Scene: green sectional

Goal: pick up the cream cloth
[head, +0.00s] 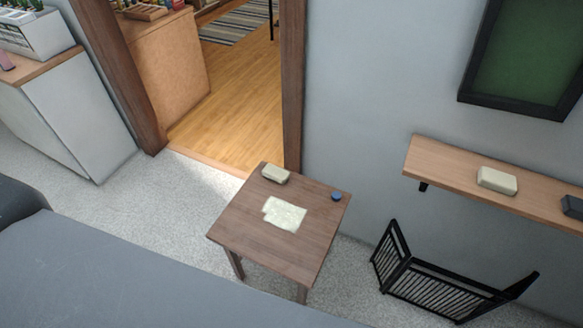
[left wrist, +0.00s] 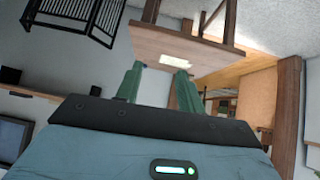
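The cream cloth (head: 284,214) lies flat on a small brown wooden table (head: 258,236), near the middle of its top. In the left wrist view, which is turned upside down, the cloth (left wrist: 175,62) shows as a pale patch on the table (left wrist: 200,52), beyond my fingertips. My left gripper (left wrist: 160,69) has its two green fingers apart, with nothing held between them. It is clear of the table. Neither gripper shows in the head view, and my right gripper is in no view.
On the table, a cream block-like object (head: 275,173) sits at the back corner and a small blue round item (head: 336,196) at the right corner. A wall shelf (head: 450,174) and black rack (head: 445,290) are to the right. A large grey surface (head: 110,275) fills the lower left.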

